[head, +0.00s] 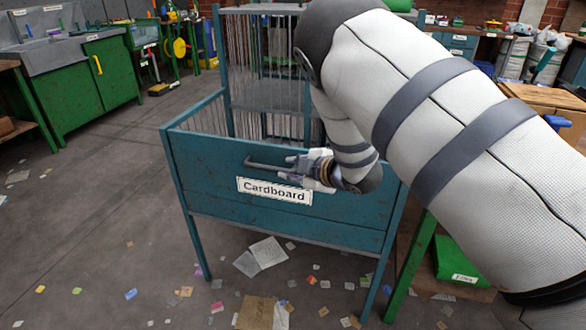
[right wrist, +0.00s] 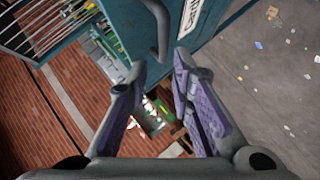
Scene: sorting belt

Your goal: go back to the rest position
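My right arm comes in from the right in the head view and bends down to its gripper (head: 299,165), in front of the blue bin labelled "Cardboard" (head: 200,167). In the right wrist view this gripper (right wrist: 155,88) is open, its purple-padded fingers apart with nothing between them. A grey bar (right wrist: 158,28), which looks like the bin's handle, lies just beyond the fingertips. I cannot tell from these views whether they touch. My left gripper is not in view.
Scraps of paper and a flattened brown sheet (head: 256,312) litter the floor around the bin. A green cabinet with a sink (head: 90,85) stands at the back left. A green-legged table (head: 411,262) is close on the right. The floor at left is mostly open.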

